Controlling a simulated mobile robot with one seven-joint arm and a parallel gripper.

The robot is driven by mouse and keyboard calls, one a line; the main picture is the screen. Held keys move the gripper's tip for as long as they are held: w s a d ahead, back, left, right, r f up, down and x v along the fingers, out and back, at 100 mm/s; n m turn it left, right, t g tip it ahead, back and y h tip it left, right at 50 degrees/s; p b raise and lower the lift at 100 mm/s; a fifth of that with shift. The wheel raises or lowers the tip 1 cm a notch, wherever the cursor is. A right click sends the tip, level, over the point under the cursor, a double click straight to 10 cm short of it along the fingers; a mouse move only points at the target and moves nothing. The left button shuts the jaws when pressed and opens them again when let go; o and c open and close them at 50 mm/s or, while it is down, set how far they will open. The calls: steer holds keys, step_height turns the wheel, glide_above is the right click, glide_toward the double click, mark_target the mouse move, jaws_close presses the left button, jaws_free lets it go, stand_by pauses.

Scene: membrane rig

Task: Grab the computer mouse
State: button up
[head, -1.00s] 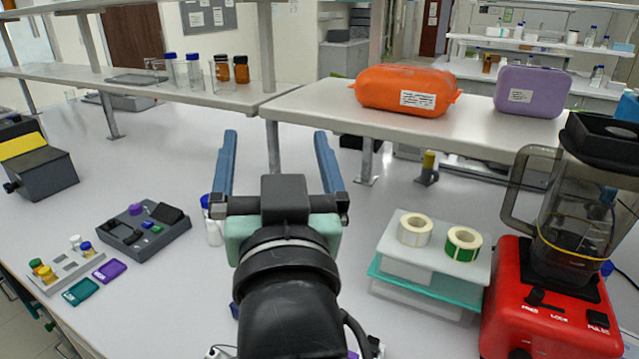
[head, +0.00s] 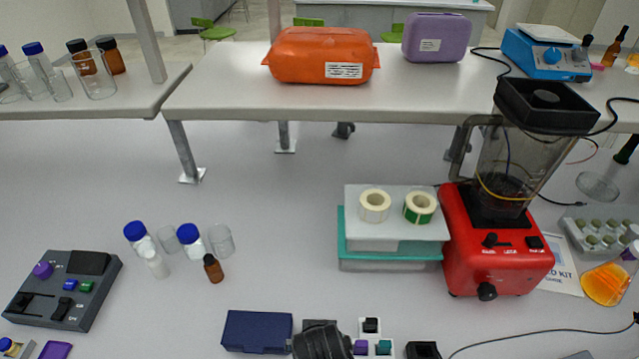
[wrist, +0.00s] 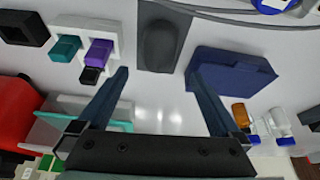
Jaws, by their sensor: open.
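A dark grey computer mouse (wrist: 163,45) lies on a dark grey pad at the top middle of the wrist view. My gripper (wrist: 159,72) is open and empty, with its two blue-grey fingers spread wide to either side. The mouse shows beyond the fingertips, roughly centred between them and not held. I cannot tell the height of the fingers above the table. In the head view only a black part of my arm shows at the bottom edge; the fingers are out of that view and the mouse cannot be made out there.
A navy box (wrist: 232,78) stands right of the mouse. A white holder (wrist: 68,28) with teal, purple and black blocks stands left of it. The head view shows a red blender (head: 497,240), label rolls (head: 374,206) on stacked boxes, and several bottles (head: 191,241).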

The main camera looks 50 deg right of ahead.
steer(key=shift+s+p+x, duration=0.1)
steer(key=shift+p+x, duration=0.25)
steer(key=shift+x, duration=1.2)
steer(key=shift+s+p+x, duration=0.15)
steer(key=shift+p+x, duration=0.15)
steer(key=shift+x, duration=1.25)
steer(key=shift+a, duration=0.15)
steer(key=c, duration=1.4)
